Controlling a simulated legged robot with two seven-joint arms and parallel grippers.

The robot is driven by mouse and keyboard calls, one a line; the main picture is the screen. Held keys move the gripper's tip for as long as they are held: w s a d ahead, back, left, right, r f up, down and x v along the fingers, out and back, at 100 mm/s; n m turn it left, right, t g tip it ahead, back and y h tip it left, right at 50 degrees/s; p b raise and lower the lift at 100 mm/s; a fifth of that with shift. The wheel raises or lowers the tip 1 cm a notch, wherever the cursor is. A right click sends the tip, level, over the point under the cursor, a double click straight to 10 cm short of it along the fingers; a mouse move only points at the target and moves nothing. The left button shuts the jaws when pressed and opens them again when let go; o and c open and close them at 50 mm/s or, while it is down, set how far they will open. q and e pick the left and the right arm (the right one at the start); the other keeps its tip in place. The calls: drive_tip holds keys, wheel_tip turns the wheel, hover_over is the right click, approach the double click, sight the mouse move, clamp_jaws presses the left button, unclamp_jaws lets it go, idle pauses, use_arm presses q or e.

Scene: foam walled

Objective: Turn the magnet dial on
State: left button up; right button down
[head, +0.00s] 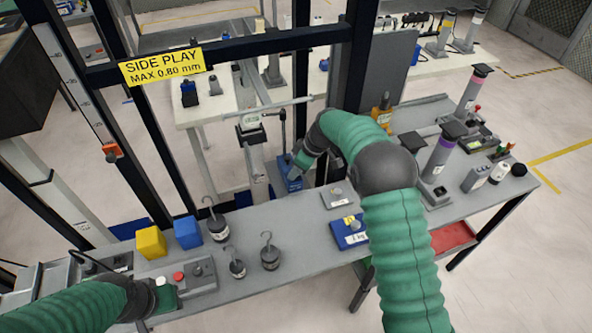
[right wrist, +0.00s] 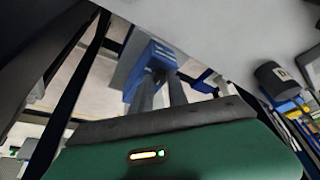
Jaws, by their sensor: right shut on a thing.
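A blue block-like magnet base (head: 290,184) stands at the back edge of the bench, beside a dark upright post. My right gripper (head: 299,163) reaches down to it and is shut on it; the arm partly covers the contact. In the right wrist view, the blue base (right wrist: 152,52) shows at the tips of my two grey fingers (right wrist: 158,85). I cannot make out the dial's setting. My left gripper (head: 158,298) is low at the left, close to a grey control box; its fingers are too hidden to judge.
The grey control box (head: 200,273) has a red button. Yellow (head: 151,242) and blue (head: 187,232) cubes and several hooked weights (head: 270,256) stand on the bench. A blue 1 kg item (head: 349,231) lies right of them. Black frame posts rise behind.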

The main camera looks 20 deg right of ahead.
drive_tip(key=shift+m, duration=0.3)
drive_tip(key=shift+a+m+t+h, duration=0.1)
drive_tip(key=shift+m+t+h, duration=0.2)
drive_tip(key=shift+m, duration=0.5)
drive_tip(key=m+p, duration=0.1)
drive_tip(key=m, duration=0.1)
drive_tip(key=shift+s+r+m+h, duration=0.1)
drive_tip(key=shift+s+m+h, duration=0.05)
drive_tip(key=shift+m+h, duration=0.2)
drive_tip(key=m+p, duration=0.1)
drive_tip(key=m+h+p, duration=0.1)
drive_tip(key=m, duration=0.1)
drive_tip(key=m+h+p, duration=0.1)
drive_tip(key=m+p, duration=0.1)
drive_tip(key=shift+a+t, duration=0.3)
drive_tip(key=shift+t, duration=0.1)
drive_tip(key=m+h+p, duration=0.1)
drive_tip(key=m, duration=0.2)
drive_tip(key=shift+a, duration=0.1)
drive_tip(key=shift+a+m+h+p, duration=0.1)
drive_tip(key=shift+m+h+p, duration=0.45)
drive_tip(key=shift+m, duration=0.7)
drive_tip(key=shift+m+g+h, duration=0.4)
drive_tip(key=shift+m+g, duration=0.2)
drive_tip(key=shift+m, duration=0.7)
drive_tip(key=shift+a+f, duration=0.1)
drive_tip(key=shift+f, duration=0.1)
